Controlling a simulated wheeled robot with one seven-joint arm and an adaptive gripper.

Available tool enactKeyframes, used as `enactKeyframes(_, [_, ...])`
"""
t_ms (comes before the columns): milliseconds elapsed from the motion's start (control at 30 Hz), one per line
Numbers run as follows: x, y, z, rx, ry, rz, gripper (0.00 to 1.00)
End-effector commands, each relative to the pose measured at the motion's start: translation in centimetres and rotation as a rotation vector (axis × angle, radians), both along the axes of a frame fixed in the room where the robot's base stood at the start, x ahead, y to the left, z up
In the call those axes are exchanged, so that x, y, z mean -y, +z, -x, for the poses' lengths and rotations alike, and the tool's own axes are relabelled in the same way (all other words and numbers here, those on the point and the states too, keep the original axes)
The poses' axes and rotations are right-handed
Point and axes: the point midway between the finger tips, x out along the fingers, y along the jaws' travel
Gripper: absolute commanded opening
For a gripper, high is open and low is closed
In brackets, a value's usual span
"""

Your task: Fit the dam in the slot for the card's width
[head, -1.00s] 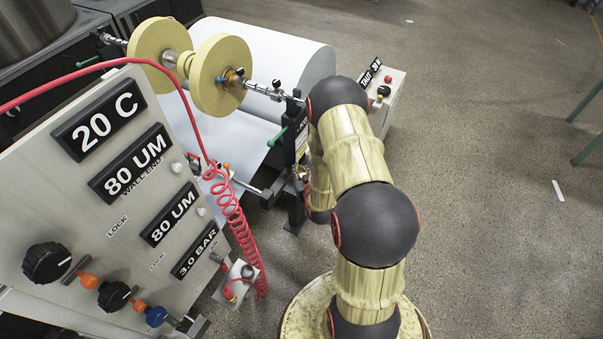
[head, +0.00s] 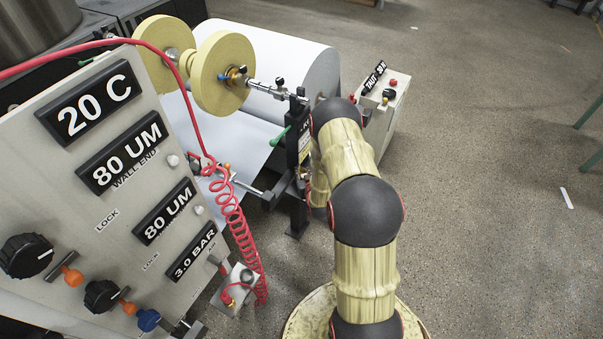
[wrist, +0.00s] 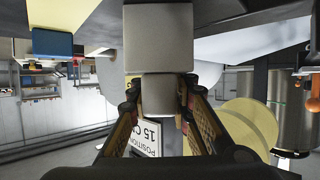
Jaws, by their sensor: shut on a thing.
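In the wrist view a pale grey block, which I take to be the dam (wrist: 158,42), stands between the fingers of my gripper (wrist: 160,92). The fingers are shut on its narrower part, and its wider part reaches toward the top of the picture, beside a dark grey surface. I cannot tell whether it sits in a slot. A white card (wrist: 165,135) reading "POSITION 15 C…" shows upside down beyond the fingers, partly cut off by them. In the head view my gripper is hidden behind my arm.
The head view shows a control panel (head: 75,215) at the left, a coiled red hose (head: 232,225), yellow discs (head: 222,75) on a shaft and a large white paper roll (head: 285,50). A control box (head: 380,105) stands beyond my arm. Open floor lies to the right.

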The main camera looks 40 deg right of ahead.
Motion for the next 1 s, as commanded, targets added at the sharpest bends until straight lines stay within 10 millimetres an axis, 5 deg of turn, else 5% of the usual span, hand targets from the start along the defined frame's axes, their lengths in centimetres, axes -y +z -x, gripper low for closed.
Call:
enactKeyframes(300, [0.04,-0.16,-0.05,0.001,0.0,0.0,0.0])
enactKeyframes(333, [0.03,-0.2,-0.03,0.001,0.0,0.0,0.16])
enactKeyframes(400, [0.03,-0.1,-0.03,0.0,0.0,0.0,0.2])
enactKeyframes(767, [0.03,-0.07,-0.04,0.001,0.0,0.0,0.41])
enactKeyframes(1000, [0.02,-0.07,-0.03,0.001,0.0,0.0,0.41])
